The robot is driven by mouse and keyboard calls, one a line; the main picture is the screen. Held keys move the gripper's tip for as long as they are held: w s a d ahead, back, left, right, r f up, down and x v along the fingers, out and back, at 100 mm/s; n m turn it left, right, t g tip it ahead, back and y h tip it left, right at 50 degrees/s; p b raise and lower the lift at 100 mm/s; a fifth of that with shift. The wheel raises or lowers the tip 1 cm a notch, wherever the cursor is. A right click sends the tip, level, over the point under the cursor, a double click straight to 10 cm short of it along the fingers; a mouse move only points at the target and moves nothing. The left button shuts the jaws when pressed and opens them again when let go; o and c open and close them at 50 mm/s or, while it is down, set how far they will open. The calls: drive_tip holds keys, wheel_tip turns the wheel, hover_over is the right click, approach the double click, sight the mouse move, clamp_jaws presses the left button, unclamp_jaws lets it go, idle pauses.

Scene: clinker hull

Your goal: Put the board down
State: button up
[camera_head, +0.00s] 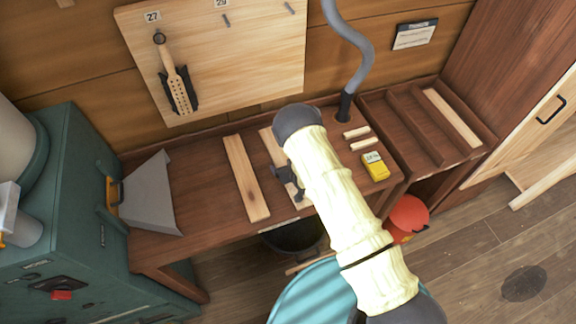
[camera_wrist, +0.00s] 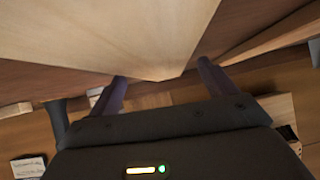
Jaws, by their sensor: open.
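A pale board (camera_head: 271,146) lies on the brown workbench (camera_head: 196,168), partly hidden behind my arm and gripper. My gripper (camera_head: 287,180) is at this board, low over the bench. In the wrist view the board (camera_wrist: 110,30) is large and close, and its near end reaches between the two fingers of my gripper (camera_wrist: 164,88). The fingers stand apart, and I see no clear grip on the board. Whether they touch its edges cannot be told. A second, similar board (camera_head: 246,178) lies flat on the bench to the left.
A grey metal hood (camera_head: 150,195) and a green machine (camera_head: 60,200) stand at the left. A yellow box (camera_head: 375,166) and small wood pieces (camera_head: 357,132) lie right of my arm. A divided tray (camera_head: 400,115) holds another strip. A grey hose (camera_head: 350,60) rises behind.

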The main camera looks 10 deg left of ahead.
drive_tip(key=shift+r, duration=0.15)
drive_tip(key=shift+s+d+r, duration=0.25)
drive_tip(key=shift+s+d, duration=0.1)
drive_tip(key=b+v, duration=0.3)
drive_tip(key=v, duration=0.8)
drive_tip(key=shift+a, duration=0.1)
drive_tip(key=shift+w, duration=0.1)
drive_tip(key=d+r+m+g+h, duration=0.2)
drive_tip(key=d+r+m+h, duration=0.25)
drive_tip(key=d+r, duration=0.95)
drive_tip(key=s+d+r+m+g+h, duration=0.1)
drive_tip(key=s+d+r+g, duration=0.1)
drive_tip(key=s+d+r, duration=0.2)
drive_tip(key=s+d+r+m+g+h, duration=0.1)
drive_tip(key=s+d+r, duration=0.3)
drive_tip(key=s, duration=0.6)
wheel_tip(320, 180, up, 2)
drive_tip(key=shift+s+r+g, duration=0.1)
drive_tip(key=shift+s+g, duration=0.25)
drive_tip(key=shift+g, duration=0.15)
